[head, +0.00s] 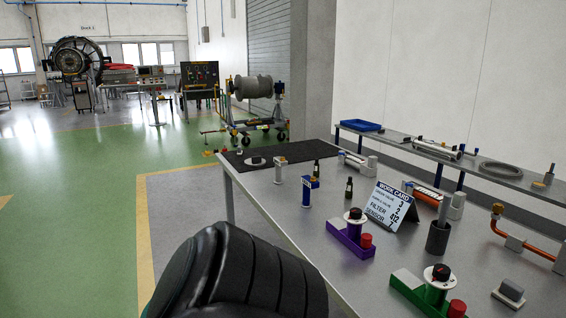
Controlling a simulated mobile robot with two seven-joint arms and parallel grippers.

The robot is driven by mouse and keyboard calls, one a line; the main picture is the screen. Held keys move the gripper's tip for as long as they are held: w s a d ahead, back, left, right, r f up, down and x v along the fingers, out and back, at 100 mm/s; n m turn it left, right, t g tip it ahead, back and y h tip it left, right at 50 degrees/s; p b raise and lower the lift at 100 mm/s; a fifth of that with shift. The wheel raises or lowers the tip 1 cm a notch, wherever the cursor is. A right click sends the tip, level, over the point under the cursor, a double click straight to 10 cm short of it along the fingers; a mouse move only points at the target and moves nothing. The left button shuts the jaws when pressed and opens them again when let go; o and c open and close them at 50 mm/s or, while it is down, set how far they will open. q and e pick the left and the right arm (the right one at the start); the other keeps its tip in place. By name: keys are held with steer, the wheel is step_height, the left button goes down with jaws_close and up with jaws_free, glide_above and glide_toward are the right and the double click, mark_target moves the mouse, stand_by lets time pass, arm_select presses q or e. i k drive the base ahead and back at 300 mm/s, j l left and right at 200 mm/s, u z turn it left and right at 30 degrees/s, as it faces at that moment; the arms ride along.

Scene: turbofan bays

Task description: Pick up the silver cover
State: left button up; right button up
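No part stands out clearly as the silver cover. A small grey block on a pale base (510,291) sits at the right front of the grey workbench (258,203). A long silver cylindrical part (438,149) lies on the back shelf by the wall. I cannot tell whether either one is the silver cover. A black ribbed part of my own arm fills the bottom centre and hides the bench's near left edge. Neither of my grippers is in view.
A work card (393,205) stands mid-bench. Around it are a purple-based fixture (345,240), a green-based fixture (425,296), a grey cup (438,238) and small bottles. A black mat (300,150) covers the far end. Green floor is open at left.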

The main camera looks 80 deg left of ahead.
mark_target(256, 161)
steer(key=u, duration=2.8)
steer(key=i+j, duration=0.45)
steer(key=i, duration=0.2)
steer(key=i+j, duration=0.95)
steer(key=i, duration=0.3)
